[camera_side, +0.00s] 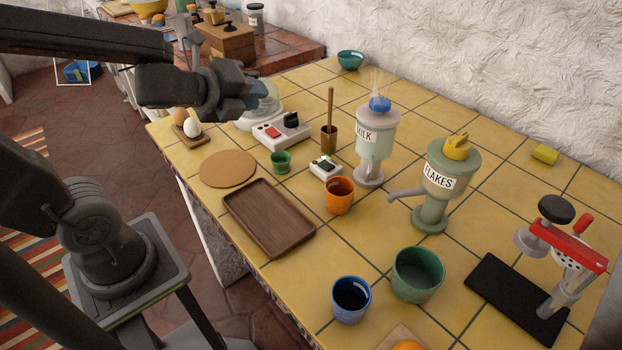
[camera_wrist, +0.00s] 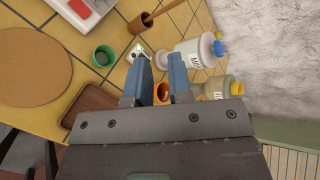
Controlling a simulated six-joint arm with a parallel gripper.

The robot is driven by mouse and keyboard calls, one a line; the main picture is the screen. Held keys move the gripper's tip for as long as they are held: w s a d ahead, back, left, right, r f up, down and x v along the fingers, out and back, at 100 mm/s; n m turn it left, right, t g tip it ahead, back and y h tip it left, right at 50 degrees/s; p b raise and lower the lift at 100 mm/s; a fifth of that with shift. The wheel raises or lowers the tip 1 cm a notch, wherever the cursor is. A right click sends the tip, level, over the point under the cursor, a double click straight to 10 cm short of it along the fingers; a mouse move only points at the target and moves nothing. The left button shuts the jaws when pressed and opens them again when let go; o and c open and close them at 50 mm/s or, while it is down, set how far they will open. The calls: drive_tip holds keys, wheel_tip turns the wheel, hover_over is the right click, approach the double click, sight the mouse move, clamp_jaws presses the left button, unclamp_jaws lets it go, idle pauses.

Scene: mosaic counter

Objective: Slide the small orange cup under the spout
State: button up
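The small orange cup (camera_side: 339,196) stands upright on the yellow tiled counter, right of the brown tray. It also shows in the wrist view (camera_wrist: 162,92), partly hidden between my fingers. Two dispensers stand near it: MILK (camera_side: 376,142) just behind it and FLAKES (camera_side: 440,184) to its right. A spout (camera_side: 406,194) sticks out leftward from the FLAKES dispenser, right of the cup. The MILK dispenser also shows in the wrist view (camera_wrist: 199,54). My gripper (camera_side: 258,98) is raised over the counter's far left part, away from the cup. Its blue fingers (camera_wrist: 163,77) are apart and empty.
A wooden tray (camera_side: 268,215), cork mat (camera_side: 228,168), small green cup (camera_side: 281,162) and white scale (camera_side: 282,130) stand left of the cup. A blue cup (camera_side: 351,300) and green bowl (camera_side: 417,273) stand in front. A red-handled press (camera_side: 567,250) is at right.

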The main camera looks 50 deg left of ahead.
sight(333, 182)
drive_tip(key=f+m+h, duration=0.1)
drive_tip(key=m, duration=0.2)
drive_tip(key=d+f+m+h, duration=0.1)
drive_tip(key=m, duration=0.2)
drive_tip(key=d+f+m+h, duration=0.1)
drive_tip(key=m+h, duration=0.1)
drive_tip(key=m, duration=0.2)
drive_tip(key=shift+w+d+g, duration=0.1)
drive_tip(key=shift+w+g, duration=0.1)
drive_tip(key=shift+g, duration=0.2)
drive_tip(key=shift+c, duration=1.4)
drive_tip(key=s+f+m+g+h, duration=0.1)
drive_tip(key=m, duration=0.3)
drive_tip(key=s+d+f+m+g+h, duration=0.1)
drive_tip(key=f+m+g, duration=0.1)
drive_tip(key=m, duration=0.2)
drive_tip(key=s+f+m+g+h, duration=0.1)
drive_tip(key=s+f+m+g, duration=0.1)
drive_tip(key=m, duration=0.1)
drive_tip(key=shift+s+d+f+m+h, duration=0.1)
drive_tip(key=shift+d+f+m+h, duration=0.05)
drive_tip(key=shift+d+m+h, duration=0.2)
clamp_jaws()
drive_tip(key=x, duration=0.9)
drive_tip(key=shift+d+f, duration=0.2)
drive_tip(key=shift+f, duration=0.15)
drive_tip(key=shift+w+d, duration=1.15)
drive_tip(key=shift+w, duration=0.05)
drive_tip(key=shift+w+d, duration=0.3)
drive_tip(key=shift+w, duration=0.1)
